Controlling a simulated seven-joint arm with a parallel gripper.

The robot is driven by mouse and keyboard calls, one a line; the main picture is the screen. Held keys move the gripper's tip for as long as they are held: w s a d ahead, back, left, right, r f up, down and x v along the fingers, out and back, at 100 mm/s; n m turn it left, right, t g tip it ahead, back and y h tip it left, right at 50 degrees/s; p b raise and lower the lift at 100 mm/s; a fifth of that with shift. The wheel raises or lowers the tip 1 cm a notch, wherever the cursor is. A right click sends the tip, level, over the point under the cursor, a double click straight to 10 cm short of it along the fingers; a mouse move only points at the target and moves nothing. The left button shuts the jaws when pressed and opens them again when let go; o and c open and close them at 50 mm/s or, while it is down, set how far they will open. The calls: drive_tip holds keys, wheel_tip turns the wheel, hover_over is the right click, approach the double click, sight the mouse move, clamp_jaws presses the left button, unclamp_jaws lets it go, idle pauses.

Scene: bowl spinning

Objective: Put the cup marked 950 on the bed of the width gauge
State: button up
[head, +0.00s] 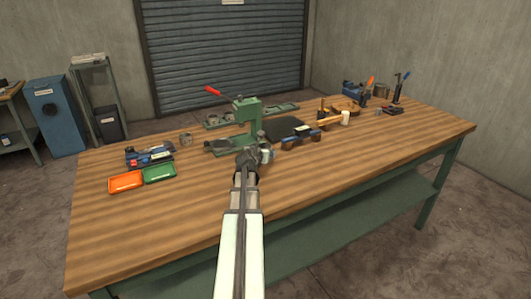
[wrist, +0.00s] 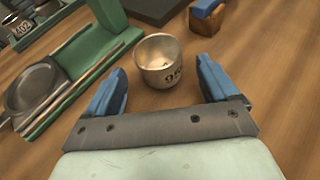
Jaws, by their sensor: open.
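A pale metal cup (wrist: 158,58) stands upright on the wooden bench, with dark digits on its near side that I can only partly read. In the head view the cup (head: 267,155) shows small beside my gripper (head: 254,158). In the wrist view my gripper (wrist: 163,72) is open, with one blue finger on each side of the cup's near part and gaps between. A green lever device with a red handle (head: 246,110) stands just behind. I cannot tell for sure which device is the width gauge.
A round dark dish (wrist: 35,88) sits on the green base at left. A blue device on dark blocks (head: 300,138) stands right of the cup. Orange (head: 125,182) and green (head: 159,174) trays lie at left. The bench front is clear.

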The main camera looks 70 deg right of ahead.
drive_tip(key=x, duration=0.4)
drive_tip(key=shift+d, duration=0.3)
drive_tip(key=c, duration=1.1)
drive_tip(key=shift+r, duration=5.05)
drive_tip(key=shift+c, duration=0.2)
